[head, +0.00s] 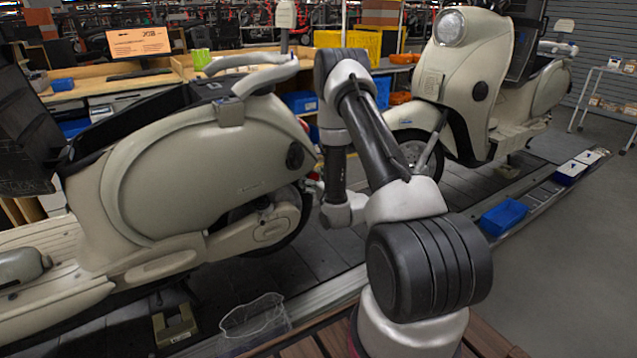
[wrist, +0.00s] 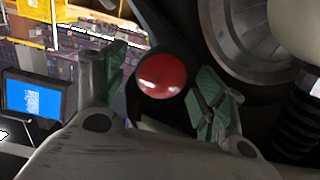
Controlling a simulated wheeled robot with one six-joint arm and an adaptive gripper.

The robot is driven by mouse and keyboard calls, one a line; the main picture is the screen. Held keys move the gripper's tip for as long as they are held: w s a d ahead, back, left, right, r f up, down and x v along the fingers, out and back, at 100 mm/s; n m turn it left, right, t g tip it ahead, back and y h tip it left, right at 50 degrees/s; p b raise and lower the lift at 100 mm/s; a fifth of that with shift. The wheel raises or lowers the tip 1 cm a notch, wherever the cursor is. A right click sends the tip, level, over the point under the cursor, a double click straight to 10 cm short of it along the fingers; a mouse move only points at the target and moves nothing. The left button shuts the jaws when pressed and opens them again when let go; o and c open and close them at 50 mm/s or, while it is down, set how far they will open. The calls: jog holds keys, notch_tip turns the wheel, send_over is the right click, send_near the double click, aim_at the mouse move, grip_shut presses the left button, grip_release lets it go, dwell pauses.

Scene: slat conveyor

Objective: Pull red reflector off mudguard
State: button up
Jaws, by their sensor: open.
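In the wrist view, the round red reflector (wrist: 162,76) sits on the dark mudguard (wrist: 178,28), near the wheel (wrist: 245,35). My gripper (wrist: 163,88) is open, with one green-padded finger to the left of the reflector and one to the right. Clear gaps show between the fingers and the reflector, and I cannot tell the depth between them. In the head view, my arm reaches behind the rear of the near cream scooter (head: 190,180). The gripper and the reflector are mostly hidden there behind my arm.
A second cream scooter (head: 470,75) stands ahead on the slat conveyor. A blue bin (head: 503,217) lies by the conveyor edge, and a clear container (head: 255,322) stands at the front. In the wrist view, a coiled spring (wrist: 297,122) and a blue screen (wrist: 33,97) flank the gripper.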

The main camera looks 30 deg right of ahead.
jog(key=shift+w, duration=0.1)
jog(key=c, duration=1.4)
jog(key=shift+s, duration=1.3)
jog(key=s, duration=0.9)
jog(key=shift+d, duration=0.15)
